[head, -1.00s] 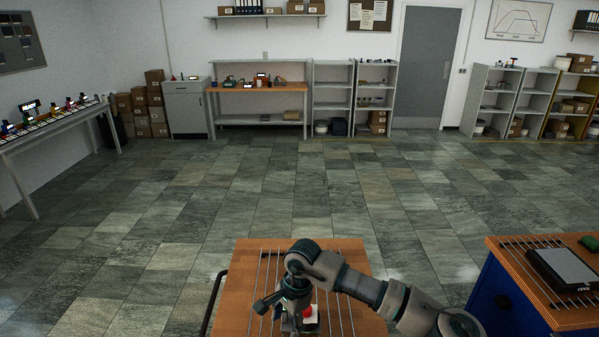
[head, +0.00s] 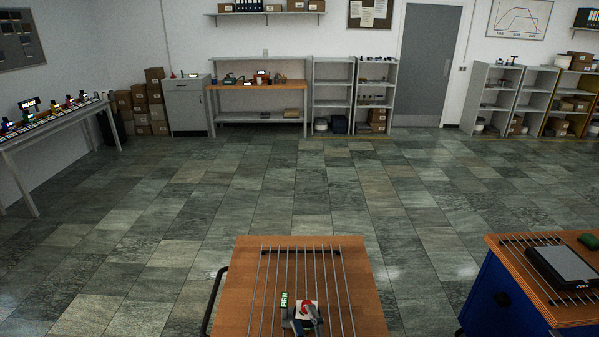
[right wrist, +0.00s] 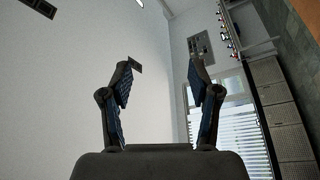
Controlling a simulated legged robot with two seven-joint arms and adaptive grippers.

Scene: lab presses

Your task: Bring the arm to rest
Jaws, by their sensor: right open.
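My right gripper (right wrist: 161,75) shows in the right wrist view. Its two dark fingers with blue pads stand wide apart with nothing between them. Behind them are a pale wall and a window, so it points away from the bench. In the head view I cannot make out my right arm above the bench. A small grey press (head: 303,322) with a red part and a green "FIRM" label stands at the bottom of the wooden bench top (head: 232,300). The bottom edge of the picture cuts the press off. My left gripper is not in view.
Metal rods run along the bench top. A blue cabinet (head: 500,295) at right carries a dark flat device (head: 562,265). A long table (head: 50,128) with several small devices stands at left. Shelves line the back wall. The tiled floor between is clear.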

